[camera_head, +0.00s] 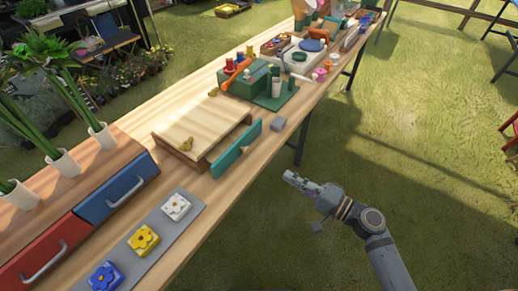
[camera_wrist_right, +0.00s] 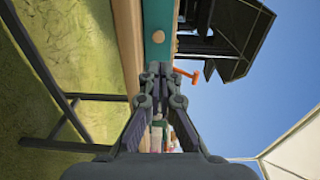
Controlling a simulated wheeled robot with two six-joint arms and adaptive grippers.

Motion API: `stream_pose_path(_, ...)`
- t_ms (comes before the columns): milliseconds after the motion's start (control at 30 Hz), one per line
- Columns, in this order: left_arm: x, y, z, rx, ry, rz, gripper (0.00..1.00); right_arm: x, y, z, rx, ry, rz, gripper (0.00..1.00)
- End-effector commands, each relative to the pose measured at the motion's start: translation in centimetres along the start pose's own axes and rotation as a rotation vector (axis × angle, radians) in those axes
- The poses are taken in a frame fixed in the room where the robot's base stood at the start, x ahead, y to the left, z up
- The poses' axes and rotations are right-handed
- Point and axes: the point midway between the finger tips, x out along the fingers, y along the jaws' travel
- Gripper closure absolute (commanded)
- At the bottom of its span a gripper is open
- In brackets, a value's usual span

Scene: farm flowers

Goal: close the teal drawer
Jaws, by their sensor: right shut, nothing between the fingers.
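The teal drawer (camera_head: 228,161) is pulled out from a low wooden box (camera_head: 180,153), with its front standing clear of the box near the table's edge. A small round wooden knob (camera_head: 243,150) is on that front. In the right wrist view, the teal front (camera_wrist_right: 157,12) and the knob (camera_wrist_right: 158,37) lie just beyond my fingertips. My right gripper (camera_head: 289,177) is shut and empty, off the table's edge to the right of the drawer; it also shows in the right wrist view (camera_wrist_right: 158,68). It appears apart from the drawer front. My left gripper is not in view.
Red (camera_head: 45,251) and blue (camera_head: 118,188) drawers with metal handles stand at left, near white pots of plants. Flower tiles lie on a grey mat (camera_head: 190,216).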

Motion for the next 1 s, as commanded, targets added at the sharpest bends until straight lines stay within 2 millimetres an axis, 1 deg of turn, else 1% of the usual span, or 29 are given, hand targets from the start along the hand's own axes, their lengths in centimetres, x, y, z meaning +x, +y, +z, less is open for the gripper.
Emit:
stream_pose_path(67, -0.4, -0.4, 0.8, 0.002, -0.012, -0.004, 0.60, 0.9, -0.3, -0.1, 0.001, 0.003, -0.005, 1.00)
stream_pose_path(167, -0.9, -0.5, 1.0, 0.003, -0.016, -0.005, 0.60, 2.6, -0.5, -0.1, 0.004, 0.004, -0.007, 1.00)
stream_pose_path(267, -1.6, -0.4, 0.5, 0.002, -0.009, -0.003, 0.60, 4.9, -0.6, -0.1, 0.005, 0.004, -0.007, 1.00)
stream_pose_path(467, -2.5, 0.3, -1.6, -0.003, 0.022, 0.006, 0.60, 9.2, -0.4, -0.1, 0.003, 0.003, -0.004, 1.00)
stream_pose_path(600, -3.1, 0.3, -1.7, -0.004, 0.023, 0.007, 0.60, 11.6, -0.3, -0.1, 0.004, 0.002, -0.002, 1.00)
stream_pose_path(700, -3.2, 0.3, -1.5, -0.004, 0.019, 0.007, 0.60, 12.8, -0.2, -0.1, 0.003, 0.002, 0.000, 1.00)
stream_pose_path(800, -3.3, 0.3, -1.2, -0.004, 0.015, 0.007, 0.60, 13.4, -0.1, -0.1, 0.002, 0.002, 0.000, 1.00)
stream_pose_path(1000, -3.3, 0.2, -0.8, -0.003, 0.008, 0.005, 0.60, 13.7, 0.0, -0.1, 0.001, 0.002, 0.002, 1.00)
